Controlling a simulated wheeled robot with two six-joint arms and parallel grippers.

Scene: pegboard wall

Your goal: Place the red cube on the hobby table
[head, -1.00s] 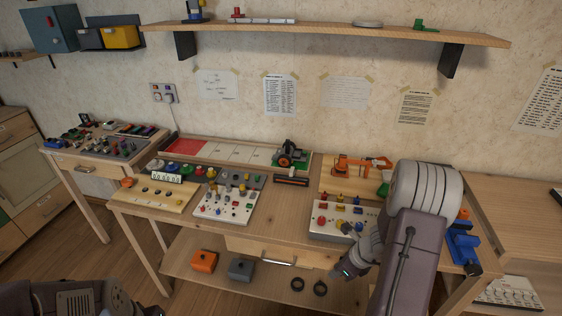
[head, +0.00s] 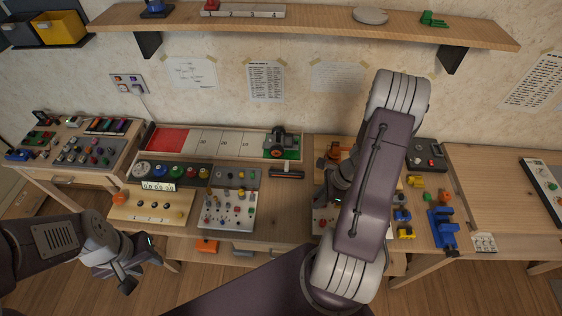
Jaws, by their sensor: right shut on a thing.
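The hobby table (head: 275,222) stands in the middle of the head view, with kits and panels on it. My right arm reaches across its right part. My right gripper (head: 321,198) is over the table, mostly hidden behind my own arm. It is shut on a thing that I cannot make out. I cannot pick out the red cube for certain. My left gripper (head: 142,273) is open and empty at the lower left, in front of the table.
Blue and yellow parts (head: 443,229) lie at the right. A bare strip runs along the front middle.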

